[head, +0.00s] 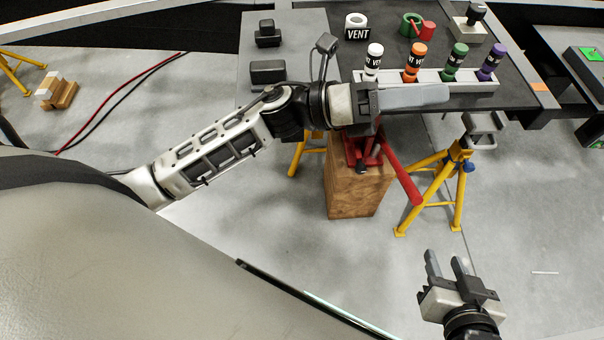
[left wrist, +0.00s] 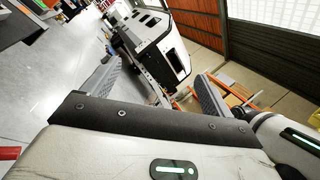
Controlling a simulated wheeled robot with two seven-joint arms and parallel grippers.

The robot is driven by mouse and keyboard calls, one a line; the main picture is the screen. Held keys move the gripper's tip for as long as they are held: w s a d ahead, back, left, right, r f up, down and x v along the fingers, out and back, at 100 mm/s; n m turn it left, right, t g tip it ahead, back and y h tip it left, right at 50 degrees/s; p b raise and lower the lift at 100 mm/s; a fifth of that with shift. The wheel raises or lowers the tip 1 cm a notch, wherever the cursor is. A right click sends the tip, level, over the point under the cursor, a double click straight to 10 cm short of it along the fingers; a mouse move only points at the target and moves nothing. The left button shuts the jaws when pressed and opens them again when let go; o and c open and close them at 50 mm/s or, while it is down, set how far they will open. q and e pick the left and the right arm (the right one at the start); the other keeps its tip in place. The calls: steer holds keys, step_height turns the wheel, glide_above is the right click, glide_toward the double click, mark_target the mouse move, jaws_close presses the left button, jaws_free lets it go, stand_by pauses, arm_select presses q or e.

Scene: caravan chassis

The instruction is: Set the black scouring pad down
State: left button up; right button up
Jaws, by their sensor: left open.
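Two black blocks lie on the grey panel left of the dark tabletop in the head view: a low one (head: 268,72) and a knobbed one (head: 268,36). I cannot tell for certain which, if either, is the black scouring pad. My left gripper (head: 430,95) is in front of the bottle tray, to the right of both blocks. In the left wrist view its fingers (left wrist: 157,72) stand apart with nothing seen between them. My right gripper (head: 447,260) is low at the right, its two fingers apart and empty, over the floor.
A grey tray (head: 440,76) holds several bottles with white, orange, green and purple caps. Behind it are a white VENT roll (head: 356,24), green and red pieces (head: 416,27) and a black-knobbed block (head: 468,22). Yellow stands (head: 440,190) and a wooden block (head: 356,190) stand below.

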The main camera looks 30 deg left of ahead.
arm_select(q)
steer(key=a+f+n+t+y, duration=0.5)
steer(key=f+n+y, duration=0.25)
steer(key=n, duration=0.75)
steer(key=a+f+n+t+y, duration=0.5)
steer(key=n+y, duration=0.3)
steer(key=n, duration=0.8)
steer(key=s+a+f+n+g+y+p, duration=0.1)
steer(key=s+f+n+g+y, duration=0.1)
steer(key=s+f+n+g, duration=0.4)
steer(key=shift+s+a+f+n+p, duration=0.3)
steer(key=shift+s+f+n, duration=1)
steer(key=shift+s+f, duration=0.75)
arm_select(e)
steer(key=shift+d+r, duration=0.1)
steer(key=shift+r, duration=0.05)
